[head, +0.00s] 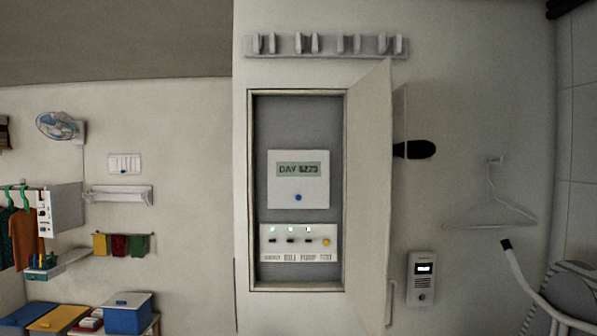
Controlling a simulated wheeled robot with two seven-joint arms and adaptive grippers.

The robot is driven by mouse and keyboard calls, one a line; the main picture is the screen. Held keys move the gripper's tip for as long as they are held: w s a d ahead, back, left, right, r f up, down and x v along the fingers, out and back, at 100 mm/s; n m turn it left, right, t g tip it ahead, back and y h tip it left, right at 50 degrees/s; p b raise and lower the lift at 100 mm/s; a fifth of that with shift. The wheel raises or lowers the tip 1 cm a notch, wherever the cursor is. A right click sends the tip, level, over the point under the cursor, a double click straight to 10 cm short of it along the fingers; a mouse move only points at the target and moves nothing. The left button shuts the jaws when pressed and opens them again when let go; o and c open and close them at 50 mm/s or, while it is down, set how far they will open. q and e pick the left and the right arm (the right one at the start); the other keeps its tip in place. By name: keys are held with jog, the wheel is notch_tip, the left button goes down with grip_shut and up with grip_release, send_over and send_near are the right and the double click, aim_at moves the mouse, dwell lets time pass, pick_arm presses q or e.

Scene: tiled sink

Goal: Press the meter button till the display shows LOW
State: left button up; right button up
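The meter (286,182) is a white box on the grey back of an open wall cabinet. Its greenish display (299,169) reads "DAY" and a number that looks like 5273; the digits are slightly blurred. A round blue button (298,197) sits below the display, with nothing touching it. Neither my left nor my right gripper can be made out in the head view.
The cabinet door (370,200) stands open on the right. Below the meter is a switch panel (299,242) with small lights, dark switches and a yellow knob. An intercom (421,279) and a wire hanger (490,205) are right of the door. The space before the meter looks clear.

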grip_shut()
dwell(1.1)
